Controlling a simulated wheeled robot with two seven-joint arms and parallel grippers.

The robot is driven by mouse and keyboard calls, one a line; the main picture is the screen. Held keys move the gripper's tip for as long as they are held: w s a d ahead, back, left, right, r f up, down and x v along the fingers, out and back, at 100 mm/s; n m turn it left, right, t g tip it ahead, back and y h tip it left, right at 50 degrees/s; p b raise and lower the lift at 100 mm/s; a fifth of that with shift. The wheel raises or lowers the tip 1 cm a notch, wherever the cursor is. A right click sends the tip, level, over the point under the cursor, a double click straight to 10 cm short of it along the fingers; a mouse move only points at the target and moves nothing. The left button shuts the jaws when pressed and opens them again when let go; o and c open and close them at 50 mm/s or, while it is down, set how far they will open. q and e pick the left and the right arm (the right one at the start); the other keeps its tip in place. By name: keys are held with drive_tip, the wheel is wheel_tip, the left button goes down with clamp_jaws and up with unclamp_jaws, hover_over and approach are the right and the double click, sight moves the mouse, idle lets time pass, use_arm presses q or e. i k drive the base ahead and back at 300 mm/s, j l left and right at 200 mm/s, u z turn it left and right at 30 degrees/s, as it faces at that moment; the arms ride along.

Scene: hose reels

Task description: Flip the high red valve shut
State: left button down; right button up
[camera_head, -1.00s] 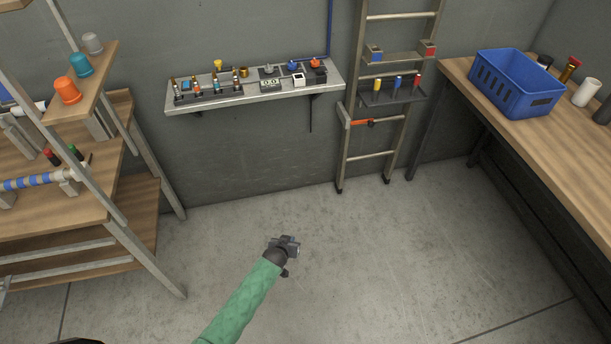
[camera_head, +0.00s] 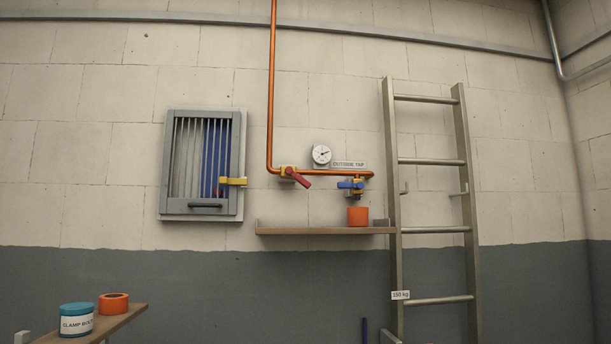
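A red lever valve (camera_head: 298,177) with a yellow body sits high on the wall, on the horizontal run of an orange copper pipe (camera_head: 270,95). Its red lever slants down to the right, at an angle to the pipe. A second valve with a blue handle (camera_head: 350,185) is farther right on the same pipe, at the tap end. Neither of my grippers is in view, so their positions relative to the valve are hidden.
A wall shelf (camera_head: 320,231) with an orange cup (camera_head: 357,216) is below the valves. A barred cabinet (camera_head: 202,165) hangs to the left. A ladder (camera_head: 434,200) leans on the right. A gauge (camera_head: 321,154) is above the pipe.

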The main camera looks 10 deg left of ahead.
sight(289, 171)
drive_tip(key=i+u, duration=0.15)
drive_tip(key=u, duration=0.7)
drive_tip(key=i+l+u, duration=0.3)
drive_tip(key=l, duration=0.25)
drive_tip(key=i+l+u, duration=0.3)
drive_tip(key=l, duration=0.35)
drive_tip(key=i+l+u, duration=0.2)
drive_tip(key=l, duration=0.45)
drive_tip(key=i+z, duration=0.05)
